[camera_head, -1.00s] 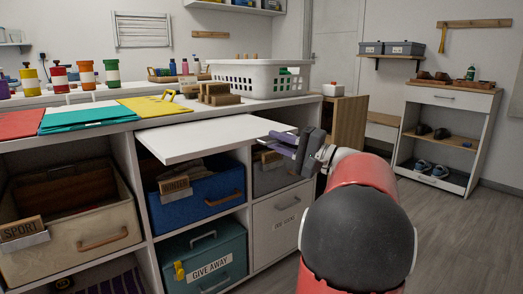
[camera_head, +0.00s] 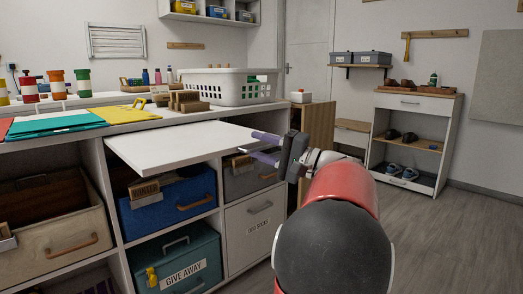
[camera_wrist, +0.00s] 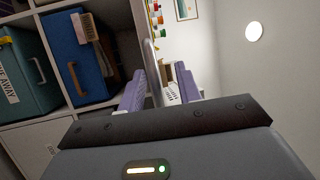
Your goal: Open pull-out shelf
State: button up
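The pull-out shelf (camera_head: 180,146) is a thin white board that sticks out from under the countertop in the head view. My gripper (camera_head: 265,147) is at the right end of its front edge, with its purple fingers pointing left toward the board. The fingers are spread, one above the other in the head view. The wrist view shows a clear gap between the fingers (camera_wrist: 158,92), with a thin pale edge (camera_wrist: 149,62) in it, likely the board. I cannot tell whether either finger touches the board.
Below the shelf are cubbies with a blue bin (camera_head: 168,203), a teal "GIVE AWAY" box (camera_head: 178,262), a grey bin (camera_head: 249,178) and a beige bin (camera_head: 62,240). A white basket (camera_head: 228,88) and folders (camera_head: 55,124) lie on the counter. The floor at right is clear.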

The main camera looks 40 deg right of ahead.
jog(key=shift+f, duration=0.15)
dwell(0.4)
jog(key=v, duration=0.7)
jog(key=shift+s, duration=0.35)
jog(key=shift+d, duration=0.15)
jog(key=w+a+f+n+g+p, duration=0.1)
jog(key=a+f+n+g+p, duration=0.3)
jog(key=a, duration=0.8)
jog(key=w+a+m+g+p, duration=0.15)
jog(key=a+g, duration=0.35)
jog(key=a, duration=0.6)
jog(key=s+a+f+n+g+h+p, duration=0.2)
jog(key=s+a+f+n+h+p, duration=0.1)
jog(key=s, duration=0.3)
jog(key=s+a+f+n+g+h+p, duration=0.1)
jog(key=s+a+f+n+h+p, duration=0.2)
jog(key=s+a+f+n+h, duration=0.1)
jog(key=s+a+n+h, duration=0.1)
jog(key=s+a+n, duration=0.1)
jog(key=s, duration=0.1)
jog(key=shift+a+f+g+h, duration=0.2)
jog(key=shift+f+g+h, duration=0.1)
jog(key=shift+g, duration=0.1)
